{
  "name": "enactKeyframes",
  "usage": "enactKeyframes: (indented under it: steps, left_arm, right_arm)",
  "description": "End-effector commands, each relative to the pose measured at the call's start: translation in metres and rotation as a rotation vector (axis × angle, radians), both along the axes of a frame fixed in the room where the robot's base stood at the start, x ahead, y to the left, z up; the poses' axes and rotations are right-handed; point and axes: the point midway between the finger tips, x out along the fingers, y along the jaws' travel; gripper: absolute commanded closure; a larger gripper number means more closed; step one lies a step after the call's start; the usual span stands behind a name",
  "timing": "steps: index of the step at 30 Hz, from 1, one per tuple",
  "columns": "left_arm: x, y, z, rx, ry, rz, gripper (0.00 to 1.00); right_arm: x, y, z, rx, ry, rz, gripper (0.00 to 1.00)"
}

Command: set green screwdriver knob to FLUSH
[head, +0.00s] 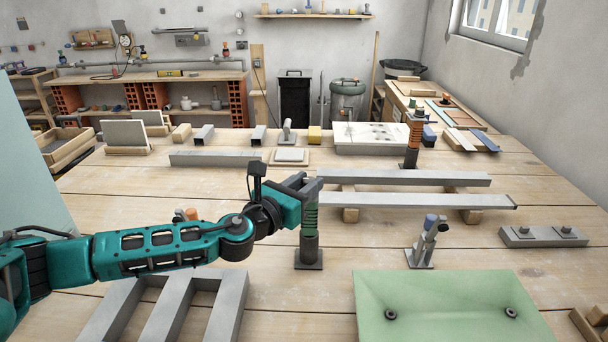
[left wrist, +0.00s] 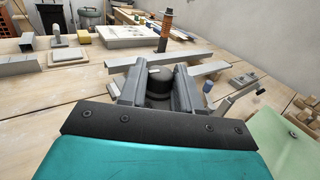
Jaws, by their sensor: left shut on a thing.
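The green screwdriver (head: 309,222) stands upright on a dark square base plate on the wooden bench, with a green band on its dark handle. My left gripper (head: 312,186) reaches in from the left and is shut on its top. In the left wrist view, the gripper's two grey fingers (left wrist: 158,84) sit on either side of the dark round knob (left wrist: 159,75) of the screwdriver. The lower part of the screwdriver is hidden there. No FLUSH marking can be read. My right gripper is not in view.
An orange-handled tool (head: 412,143) stands behind two long grey bars (head: 415,200). A tilted blue-tipped tool (head: 424,241) stands to the right. A pale green panel (head: 450,310) lies front right, and a grey frame (head: 172,305) front left beneath my arm.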

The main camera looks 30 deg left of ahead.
Motion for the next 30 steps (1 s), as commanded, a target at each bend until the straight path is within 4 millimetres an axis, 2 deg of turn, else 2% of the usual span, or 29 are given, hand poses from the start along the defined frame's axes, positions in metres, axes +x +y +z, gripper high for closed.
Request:
enactKeyframes:
  steps: [9,23,24,30]
  left_arm:
    - [0.0003,-0.0018,-0.0002,0.0,-0.001,0.096,0.98]
    - [0.0004,-0.0011,-0.0001,0.001,-0.001,0.11,0.98]
    - [0.0004,-0.001,-0.0001,0.001,-0.001,0.11,0.66]
    - [0.0003,-0.0012,0.0001,0.0,-0.002,0.109,0.46]
  right_arm:
    - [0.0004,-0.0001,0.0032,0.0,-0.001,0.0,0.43]
    - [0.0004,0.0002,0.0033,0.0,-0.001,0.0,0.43]
    - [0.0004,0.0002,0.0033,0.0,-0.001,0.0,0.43]
    - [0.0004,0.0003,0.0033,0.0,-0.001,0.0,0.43]
